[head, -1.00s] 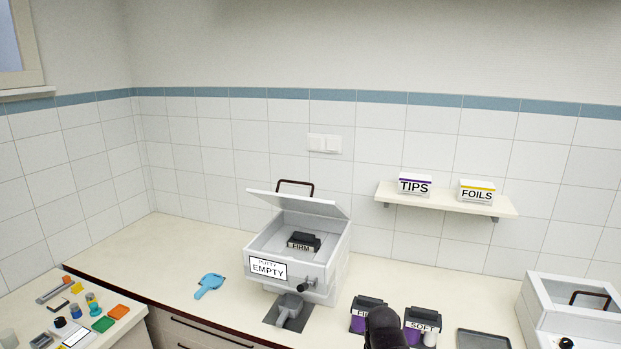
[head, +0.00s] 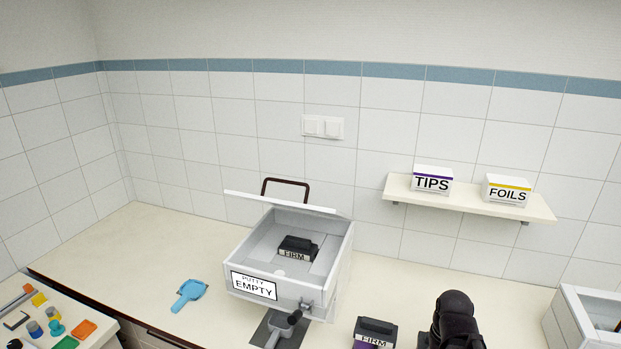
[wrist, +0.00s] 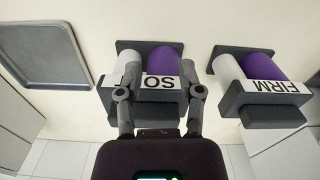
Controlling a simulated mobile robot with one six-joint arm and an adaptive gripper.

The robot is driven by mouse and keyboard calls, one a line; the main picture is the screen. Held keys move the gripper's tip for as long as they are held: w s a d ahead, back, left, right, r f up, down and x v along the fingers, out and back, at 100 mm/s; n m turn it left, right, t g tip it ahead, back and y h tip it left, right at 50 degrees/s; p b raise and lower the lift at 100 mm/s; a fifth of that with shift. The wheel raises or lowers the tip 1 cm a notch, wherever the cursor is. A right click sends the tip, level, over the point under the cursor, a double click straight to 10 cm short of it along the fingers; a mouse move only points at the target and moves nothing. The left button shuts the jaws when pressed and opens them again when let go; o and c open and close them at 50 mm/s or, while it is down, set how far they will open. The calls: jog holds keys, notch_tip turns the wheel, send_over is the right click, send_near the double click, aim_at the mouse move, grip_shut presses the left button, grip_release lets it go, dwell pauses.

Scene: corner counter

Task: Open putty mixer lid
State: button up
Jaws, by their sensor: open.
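The putty mixer (head: 318,290) is a pale box labelled PUTTY EMPTY on the counter. Its lid (head: 280,202) is raised, seen nearly edge-on, with a dark red-brown handle (head: 286,181) behind it. My gripper (wrist: 160,92) is to the right of the mixer, away from the lid. Its fingers are apart on either side of a cartridge (wrist: 165,62) with white and purple tubes, its label partly hidden, reading SO. I cannot tell whether the fingers touch it. In the head view my dark arm hides the fingers.
A grey tray (wrist: 45,50) lies beside the SO cartridge. A blue scoop (head: 189,294) lies left of the mixer. A shelf (head: 470,204) holds TIPS and FOILS boxes. Counter left of the mixer is mostly clear.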

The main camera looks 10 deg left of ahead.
jog(key=shift+w+d, duration=0.2)
jog(key=shift+d, duration=0.2)
jog(key=shift+w+r, duration=0.1)
jog(key=w+a+r+m+t+y+p, duration=0.1)
jog(key=w+a+r+m+y+p, duration=0.45)
jog(key=a+r, duration=0.3)
jog(key=w+a+r+m+y+p, duration=0.4)
jog(key=a+r+m, duration=0.3)
jog(key=a, duration=0.2)
jog(key=w+a+r+m+y+p, duration=0.3)
jog(key=a+r+m+y, duration=0.1)
jog(key=r, duration=0.5)
jog(key=w+a+r+m+y+p, duration=0.3)
jog(key=a+r+m+y, duration=0.1)
jog(key=r+m, duration=0.3)
jog(key=shift+w+a+r+t, duration=0.3)
jog(key=shift+r+t, duration=0.1)
jog(key=shift+r, duration=1)
jog(key=shift+m+y, duration=0.25)
